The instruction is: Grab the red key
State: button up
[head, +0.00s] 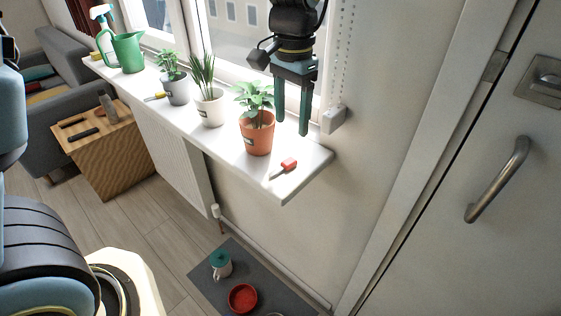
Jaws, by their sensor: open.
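The red key (289,164) lies on the white windowsill (299,185) near its right end. It has a red handle and a thin grey shaft pointing to the lower left. My gripper (291,127) hangs with its fingers pointing down, in the picture just above the red key. The two teal fingers are apart with nothing between them. I cannot tell the exact height of the fingertips over the sill.
A terracotta pot (258,140) with a leafy plant stands left of the key. Other pots and a green watering can (128,53) stand farther along the sill. The window, a white blind-cord box (333,119) and the wall are close to my gripper.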

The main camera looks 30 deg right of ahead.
aim_at(289, 161)
jog(key=f+p, duration=0.3)
jog(key=f, duration=0.7)
jog(key=shift+a+f, duration=0.15)
jog(key=shift+a, duration=0.05)
jog(key=shift+c, duration=0.3)
grip_shut()
